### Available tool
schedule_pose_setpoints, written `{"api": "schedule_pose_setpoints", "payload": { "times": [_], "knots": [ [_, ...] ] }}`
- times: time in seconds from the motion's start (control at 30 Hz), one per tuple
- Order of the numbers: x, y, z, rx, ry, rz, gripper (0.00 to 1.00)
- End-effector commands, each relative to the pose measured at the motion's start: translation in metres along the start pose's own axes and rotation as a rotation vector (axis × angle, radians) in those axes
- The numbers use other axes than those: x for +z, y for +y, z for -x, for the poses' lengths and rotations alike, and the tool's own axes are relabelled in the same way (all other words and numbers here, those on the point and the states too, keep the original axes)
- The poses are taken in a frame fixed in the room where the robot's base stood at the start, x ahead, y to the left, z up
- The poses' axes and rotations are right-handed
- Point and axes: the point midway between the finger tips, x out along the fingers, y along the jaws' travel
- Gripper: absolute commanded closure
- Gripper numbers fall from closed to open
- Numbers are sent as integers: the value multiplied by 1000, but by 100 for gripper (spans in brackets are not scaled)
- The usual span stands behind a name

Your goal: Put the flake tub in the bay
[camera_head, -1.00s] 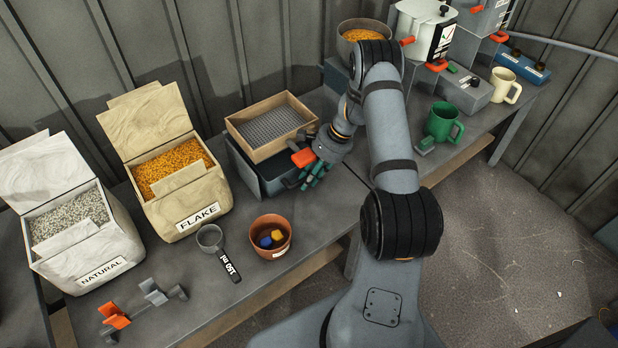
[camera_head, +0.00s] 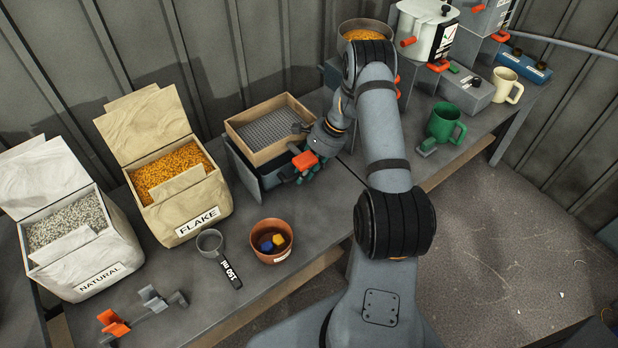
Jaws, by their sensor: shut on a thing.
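The flake tub, which I take to be the round grey tub of orange flakes (camera_head: 352,35), stands at the top, partly hidden behind my arm. My gripper (camera_head: 303,174) is well away from it, at the front right of the dark box (camera_head: 245,172) under the wooden-framed mesh tray (camera_head: 240,129). My wrist and an orange part hide the contact. I cannot tell which place is the bay.
The flake bag (camera_head: 180,215) and natural bag (camera_head: 95,265) stand left. A scoop (camera_head: 210,243) and terracotta pot (camera_head: 272,252) lie in front, near an orange-and-grey bracket (camera_head: 145,315).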

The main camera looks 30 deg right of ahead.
Motion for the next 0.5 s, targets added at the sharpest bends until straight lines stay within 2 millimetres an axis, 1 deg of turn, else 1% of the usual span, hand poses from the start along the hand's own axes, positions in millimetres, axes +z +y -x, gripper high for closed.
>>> {"api": "schedule_pose_setpoints", "payload": {
  "times": [0.03, 0.23, 0.27, 0.5],
  "knots": [
    [6, 0, -3, 6, -10, 0, 100],
    [8, 2, -4, 12, -15, 0, 100],
    [8, 2, -4, 13, -16, 0, 76],
    [9, 4, -5, 18, -19, 1, 62]
  ]
}}
